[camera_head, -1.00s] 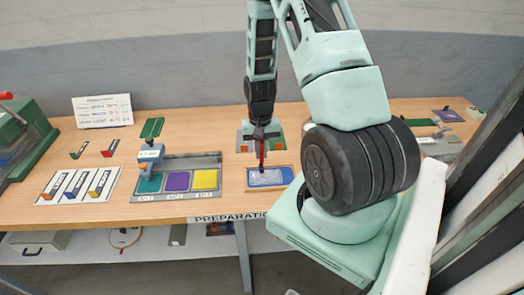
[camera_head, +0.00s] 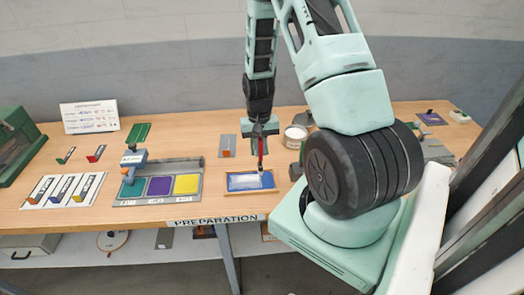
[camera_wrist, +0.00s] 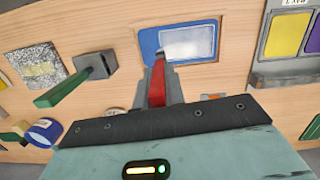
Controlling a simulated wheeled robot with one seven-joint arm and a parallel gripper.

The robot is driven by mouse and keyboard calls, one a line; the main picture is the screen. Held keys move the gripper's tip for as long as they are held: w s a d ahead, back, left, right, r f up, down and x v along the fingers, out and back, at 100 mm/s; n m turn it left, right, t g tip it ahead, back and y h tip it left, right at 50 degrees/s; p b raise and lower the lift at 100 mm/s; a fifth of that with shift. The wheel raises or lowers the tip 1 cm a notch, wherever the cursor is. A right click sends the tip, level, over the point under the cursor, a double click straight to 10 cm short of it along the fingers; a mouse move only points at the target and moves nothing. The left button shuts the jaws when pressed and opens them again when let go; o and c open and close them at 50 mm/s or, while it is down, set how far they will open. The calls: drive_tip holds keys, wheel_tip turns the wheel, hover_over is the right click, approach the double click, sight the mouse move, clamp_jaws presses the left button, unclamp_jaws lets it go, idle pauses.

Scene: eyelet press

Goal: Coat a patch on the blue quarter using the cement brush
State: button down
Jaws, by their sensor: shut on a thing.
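The blue quarter (camera_head: 235,184) lies flat in a shallow wooden frame on the bench. A pale whitish patch (camera_wrist: 187,42) covers part of its face in the wrist view, where blue (camera_wrist: 149,42) shows at one side. My gripper (camera_head: 259,130) is shut on the cement brush (camera_head: 260,149), whose red handle (camera_wrist: 157,84) shows between the jaws in the wrist view. The brush points down over the right part of the quarter in the head view. Its tip is hard to see, so I cannot tell whether it touches the surface.
A white can (camera_head: 296,134) stands behind and right of the frame. Bare bench lies between tray and frame.

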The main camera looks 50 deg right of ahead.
sight(260, 138)
drive_tip(key=shift+d+r+p, duration=0.1)
drive_tip(key=shift+r+p, duration=1.7)
drive_tip(key=shift+r, duration=0.9)
